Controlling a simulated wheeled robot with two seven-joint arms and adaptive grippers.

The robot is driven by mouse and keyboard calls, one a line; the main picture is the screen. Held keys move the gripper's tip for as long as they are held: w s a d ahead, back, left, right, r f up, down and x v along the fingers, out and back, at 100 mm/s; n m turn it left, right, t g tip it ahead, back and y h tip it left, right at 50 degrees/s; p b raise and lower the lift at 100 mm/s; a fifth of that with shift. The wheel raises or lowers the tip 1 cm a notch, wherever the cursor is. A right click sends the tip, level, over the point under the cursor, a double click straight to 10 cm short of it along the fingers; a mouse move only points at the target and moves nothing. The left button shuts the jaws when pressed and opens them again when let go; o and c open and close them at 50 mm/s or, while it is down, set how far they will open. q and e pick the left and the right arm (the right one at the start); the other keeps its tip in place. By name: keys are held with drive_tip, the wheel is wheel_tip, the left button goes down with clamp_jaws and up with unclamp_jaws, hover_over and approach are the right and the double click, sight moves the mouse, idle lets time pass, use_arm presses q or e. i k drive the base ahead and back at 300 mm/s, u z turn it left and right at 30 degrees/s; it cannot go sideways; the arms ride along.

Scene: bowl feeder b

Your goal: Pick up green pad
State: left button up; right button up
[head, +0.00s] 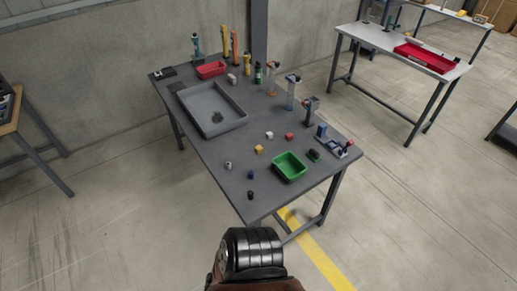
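I cannot single out a green pad for certain. A small dark piece with some green on it (314,155) lies near the right edge of the grey table, just right of the green bin (289,168). It is too small to make out clearly. The green bin is an open rectangular tray near the table's front right. Neither of my grippers shows; only a dark ribbed part of my own body is at the bottom middle, in front of the table.
The grey table (215,155) also holds a large grey tray (236,123), a red bin (211,70), a yellow block (259,149), several small parts and upright stands along the right edge. A second table (385,43) with a red tray (425,57) stands behind right. Floor at left front is clear.

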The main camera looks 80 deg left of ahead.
sight(312, 154)
drive_tip(key=u, duration=2.1)
